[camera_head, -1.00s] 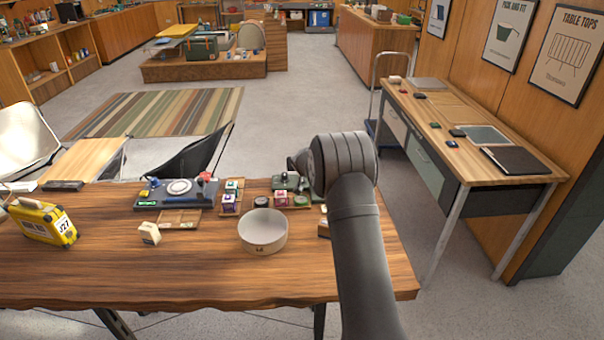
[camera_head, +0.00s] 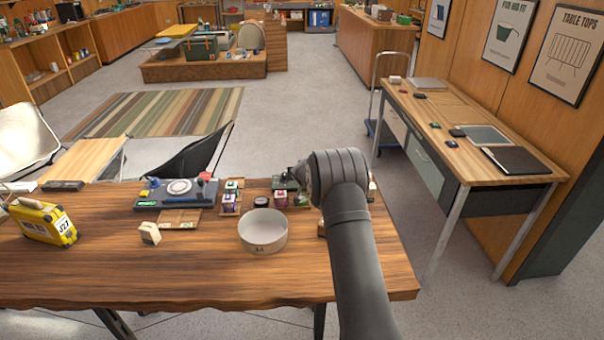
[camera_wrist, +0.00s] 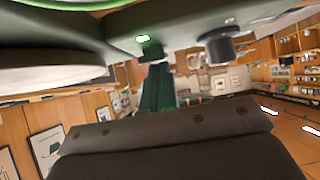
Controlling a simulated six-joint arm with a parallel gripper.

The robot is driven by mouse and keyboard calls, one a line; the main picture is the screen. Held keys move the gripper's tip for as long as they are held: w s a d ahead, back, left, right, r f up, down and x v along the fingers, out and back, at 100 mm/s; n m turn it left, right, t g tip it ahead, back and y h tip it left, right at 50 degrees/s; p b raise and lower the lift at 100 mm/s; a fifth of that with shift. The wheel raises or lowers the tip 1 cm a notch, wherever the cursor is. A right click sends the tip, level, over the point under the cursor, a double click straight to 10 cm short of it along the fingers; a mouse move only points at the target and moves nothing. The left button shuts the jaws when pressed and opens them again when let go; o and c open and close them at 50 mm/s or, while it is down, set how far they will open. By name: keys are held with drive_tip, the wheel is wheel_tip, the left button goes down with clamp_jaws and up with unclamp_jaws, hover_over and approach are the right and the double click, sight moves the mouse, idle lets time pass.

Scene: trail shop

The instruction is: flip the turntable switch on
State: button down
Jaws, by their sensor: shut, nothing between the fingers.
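The turntable (camera_head: 178,192) is a blue-grey box with a round silver platter, a red knob at its right and a lit green display at its front left. It stands at the back of the wooden table. Its switch is too small to make out. My gripper (camera_head: 301,198) is shut and empty, low over the back right of the table, well to the right of the turntable. My arm hides most of it.
A dark green device (camera_head: 286,183) stands beside my gripper, partly hidden by it. A yellow case (camera_head: 45,222) is at the left. The table's front is clear.

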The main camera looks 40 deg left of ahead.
drive_tip(key=shift+w+a+r, duration=0.15)
drive_tip(key=shift+w+a, duration=0.4)
idle(0.4)
drive_tip(key=shift+w+r, duration=0.1)
drive_tip(key=shift+r, duration=0.4)
drive_tip(key=r, duration=0.3)
drive_tip(key=shift+w+a, duration=0.15)
drive_tip(key=shift+a, duration=0.05)
drive_tip(key=s+d+r, duration=0.4)
drive_tip(key=r, duration=0.4)
drive_tip(key=shift+s, duration=0.1)
